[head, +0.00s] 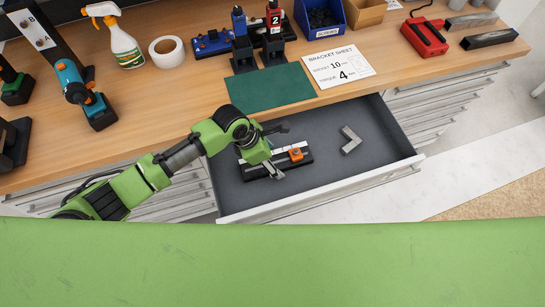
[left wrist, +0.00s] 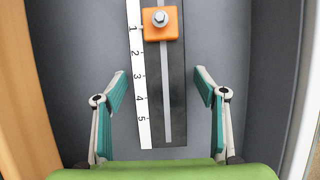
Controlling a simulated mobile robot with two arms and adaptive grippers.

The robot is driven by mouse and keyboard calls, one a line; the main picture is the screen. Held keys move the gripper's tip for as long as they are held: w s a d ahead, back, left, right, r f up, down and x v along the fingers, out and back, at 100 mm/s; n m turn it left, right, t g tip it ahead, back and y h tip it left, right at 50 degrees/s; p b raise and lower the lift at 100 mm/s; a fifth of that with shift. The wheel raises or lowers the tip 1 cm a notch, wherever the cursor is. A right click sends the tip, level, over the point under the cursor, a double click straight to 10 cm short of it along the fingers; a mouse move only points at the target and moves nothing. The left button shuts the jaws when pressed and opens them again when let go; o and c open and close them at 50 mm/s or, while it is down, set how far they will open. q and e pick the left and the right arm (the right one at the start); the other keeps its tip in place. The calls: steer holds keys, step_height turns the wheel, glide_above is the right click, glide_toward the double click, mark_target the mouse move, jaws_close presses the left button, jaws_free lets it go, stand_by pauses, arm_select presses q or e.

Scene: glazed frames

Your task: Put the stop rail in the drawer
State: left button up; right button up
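The stop rail (head: 295,166) is a dark bar with a white numbered scale strip and an orange stop block (head: 296,154). It lies in the open drawer (head: 328,178), on the left part of the grey floor. In the left wrist view the rail (left wrist: 171,95) runs lengthwise, with the orange block (left wrist: 160,24) and its bolt at the top. My left gripper (head: 278,150) is over the rail in the drawer. Its teal-padded fingers (left wrist: 160,88) are spread on either side of the rail, apart from it. My right gripper is not in view.
A grey L-shaped metal square (head: 350,140) lies in the drawer's right part. The bench top (head: 160,90) above holds a green mat (head: 270,87), a bracket sheet (head: 338,66), a spray bottle (head: 122,40), a tape roll and tools. The drawer's front floor is clear.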

arm_select(q)
steer(key=v, duration=1.2)
steer(key=shift+s, duration=0.1)
stand_by(0.4)
